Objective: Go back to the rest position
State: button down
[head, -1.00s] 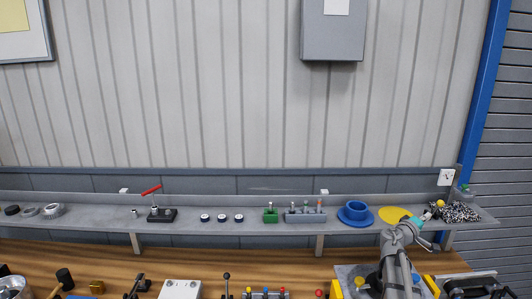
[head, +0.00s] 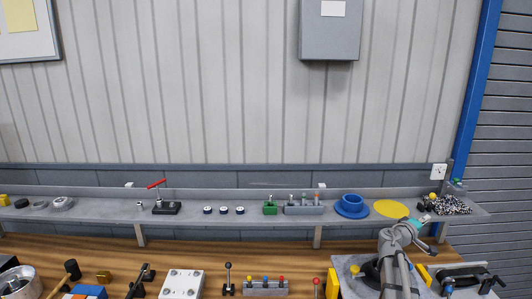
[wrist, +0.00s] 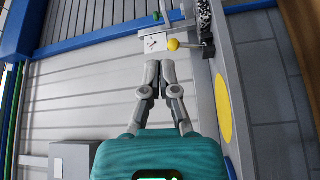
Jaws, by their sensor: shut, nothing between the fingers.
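My gripper (wrist: 155,66) is shut and empty in the wrist view, its two grey fingers together in front of the teal housing. In the head view my arm is folded at the lower right, and the teal gripper body points up and to the right in front of the shelf. The fingers are too small there to make out. The wrist view looks toward the wall, turned sideways, with the yellow disc (wrist: 223,108) and the yellow ball (wrist: 173,44) to the right of and beyond the fingers.
The wooden bench (head: 210,246) below holds a white plate (head: 182,284) and several levers.

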jog(key=s+a+f+m+g+y, duration=0.1)
jog(key=s+a+f+y, duration=0.1)
jog(key=s+a+f, duration=0.1)
jog(key=s+a+f+m+g+y, duration=0.2)
jog(key=s+a+f+y, duration=0.1)
jog(key=a+f, duration=0.3)
jog(key=s+a+f+m+g+y, duration=0.1)
jog(key=s+a+f+g+y, duration=0.1)
jog(key=a+f, duration=0.3)
jog(key=shift+s+a+f+m+y, duration=0.1)
jog(key=shift+s+a+m+y, duration=0.15)
jog(key=shift+a, duration=0.45)
jog(key=shift+s+a+f+m+y, duration=0.15)
jog(key=shift+s+a+y, duration=0.15)
jog(key=shift+a, duration=0.4)
jog(key=s+a+f+y, duration=0.1)
jog(key=a, duration=0.1)
jog(key=s+a+f+g+y, duration=0.1)
jog(key=a, duration=0.2)
jog(key=s+a+f+y, duration=0.1)
jog(key=a, duration=0.2)
jog(key=shift+s+f+g+y, duration=0.15)
jog(key=shift+s+g+y, duration=0.1)
jog(key=shift+s+g, duration=0.05)
jog(key=s+a+f+n+g+y+b, duration=0.1)
jog(key=s+a+f+g+y+b, duration=0.1)
jog(key=s+a, duration=0.6)
jog(key=shift+s+a+f+g+y+b, duration=0.3)
jog(key=shift+a+f+y+b, duration=0.25)
jog(key=shift+a+f+y, duration=0.95)
